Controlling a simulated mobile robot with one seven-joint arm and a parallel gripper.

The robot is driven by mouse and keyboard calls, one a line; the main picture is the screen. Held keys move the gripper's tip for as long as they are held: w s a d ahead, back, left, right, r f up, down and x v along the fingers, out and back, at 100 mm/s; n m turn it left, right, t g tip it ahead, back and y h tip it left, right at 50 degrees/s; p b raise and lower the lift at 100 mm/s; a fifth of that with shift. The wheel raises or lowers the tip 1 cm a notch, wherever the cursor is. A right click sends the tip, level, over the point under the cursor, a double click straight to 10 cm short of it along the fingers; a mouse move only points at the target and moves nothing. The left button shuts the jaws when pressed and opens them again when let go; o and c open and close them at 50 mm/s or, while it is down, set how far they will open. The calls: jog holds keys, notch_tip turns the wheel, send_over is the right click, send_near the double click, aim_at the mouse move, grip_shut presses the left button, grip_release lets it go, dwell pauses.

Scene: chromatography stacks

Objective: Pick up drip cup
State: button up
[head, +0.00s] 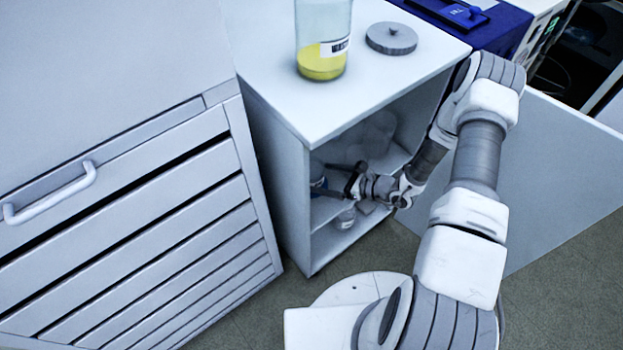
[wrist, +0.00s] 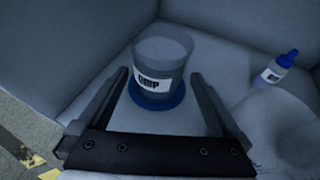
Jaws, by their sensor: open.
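A clear, round cup with a white label (wrist: 153,84) stands upright on a blue round base (wrist: 158,103) inside the cabinet. The label's readable letters look like "UMP"; I take this as the drip cup. My gripper (wrist: 160,74) is open, with one finger on each side of the cup in the wrist view. Gaps show between the fingers and the cup, and I cannot tell how far the tips reach along it. In the head view my gripper (head: 352,182) is inside the open cabinet, with a bit of the blue base (head: 318,183) showing at its left.
The cabinet (head: 295,130) has walls close around my gripper. A bottle of yellow liquid (head: 322,62) and a grey lid (head: 391,38) stand on its top.

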jog(key=b+x, duration=0.2)
jog(key=x, duration=0.3)
jog(key=shift+a+f, duration=0.15)
jog(key=shift+f, duration=0.1)
jog(key=shift+r, duration=0.1)
jog(key=c, duration=1.4)
